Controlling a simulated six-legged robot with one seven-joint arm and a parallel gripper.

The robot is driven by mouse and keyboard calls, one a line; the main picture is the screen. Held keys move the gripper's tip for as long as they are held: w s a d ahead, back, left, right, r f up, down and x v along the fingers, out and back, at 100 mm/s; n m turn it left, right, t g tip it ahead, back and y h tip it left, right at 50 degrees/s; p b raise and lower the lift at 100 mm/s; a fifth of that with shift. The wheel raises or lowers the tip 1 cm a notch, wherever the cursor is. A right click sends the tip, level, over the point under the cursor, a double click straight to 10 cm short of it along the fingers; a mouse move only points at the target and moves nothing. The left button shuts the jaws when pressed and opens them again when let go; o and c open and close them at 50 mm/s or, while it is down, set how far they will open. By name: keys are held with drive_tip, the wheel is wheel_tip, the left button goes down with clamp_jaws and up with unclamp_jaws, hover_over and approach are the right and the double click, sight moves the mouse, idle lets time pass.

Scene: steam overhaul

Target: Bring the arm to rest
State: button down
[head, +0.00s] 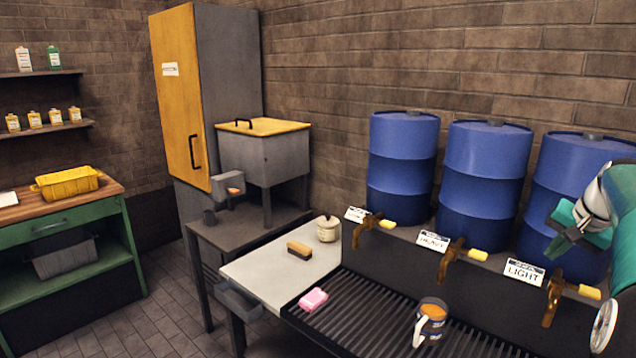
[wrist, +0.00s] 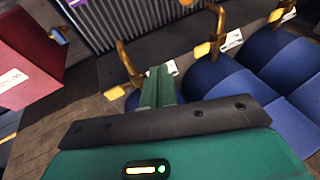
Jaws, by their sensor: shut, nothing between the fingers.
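My gripper (head: 562,233) is at the right edge of the head view, raised in front of the rightmost blue barrel. Its green fingers are shut with nothing between them. In the wrist view the closed fingers (wrist: 158,87) point toward the taps and the drain grate. My arm comes in from the right edge and hides part of that barrel.
Three blue barrels (head: 403,150) stand behind brass taps (head: 452,258) with yellow handles. An orange-and-dark mug (head: 431,318) and a pink sponge (head: 313,299) are at the grate (head: 375,318). A brush (head: 299,250) and a pot (head: 328,229) sit on the pale counter. A red box (wrist: 28,55) shows in the wrist view.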

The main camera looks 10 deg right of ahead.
drive_tip(key=a+n, duration=0.5)
drive_tip(key=a, duration=2.1)
drive_tip(key=s+a+f+n, duration=0.3)
drive_tip(key=s+a+f, duration=0.1)
drive_tip(key=s+a, duration=0.4)
drive_tip(key=s+a+f+n, duration=0.3)
drive_tip(key=s+a+f, duration=0.1)
drive_tip(key=s+a, duration=0.5)
drive_tip(key=shift+a+f, duration=0.4)
drive_tip(key=shift+a, duration=0.55)
